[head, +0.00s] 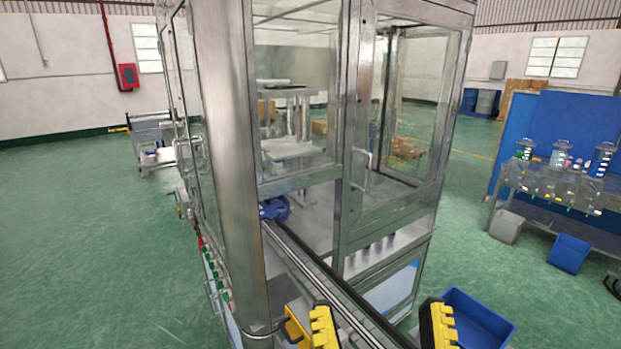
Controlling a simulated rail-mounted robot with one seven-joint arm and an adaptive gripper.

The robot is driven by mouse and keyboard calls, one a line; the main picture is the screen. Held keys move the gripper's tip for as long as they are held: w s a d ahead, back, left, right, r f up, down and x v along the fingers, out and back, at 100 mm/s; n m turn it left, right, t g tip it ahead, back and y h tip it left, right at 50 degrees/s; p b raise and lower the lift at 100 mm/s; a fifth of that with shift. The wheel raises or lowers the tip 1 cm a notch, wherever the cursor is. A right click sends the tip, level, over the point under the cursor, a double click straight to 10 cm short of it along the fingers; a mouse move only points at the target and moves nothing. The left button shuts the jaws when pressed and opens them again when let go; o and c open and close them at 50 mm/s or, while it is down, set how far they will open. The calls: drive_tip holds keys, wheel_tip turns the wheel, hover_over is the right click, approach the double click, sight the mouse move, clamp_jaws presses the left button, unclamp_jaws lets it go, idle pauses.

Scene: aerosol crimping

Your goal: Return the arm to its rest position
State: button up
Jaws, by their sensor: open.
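My gripper (380,320) shows at the bottom edge, with two ridged yellow-and-black fingers spread wide apart. It is open, and nothing shows between the fingers except the conveyor rails behind them. The rest of my arm is out of the picture. The crimping machine (230,130), a tall steel cabinet with glass panels, stands just beyond the gripper.
A conveyor (312,268) runs from the machine toward the bottom right, under the gripper. A blue bin (478,322) stands right of the fingers. A workbench with a blue panel (560,120) stands at the right. Green floor (80,240) is clear on the left.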

wheel_tip(320, 180, up, 22)
drive_tip(key=p, duration=1.9)
drive_tip(key=shift+r, duration=0.25)
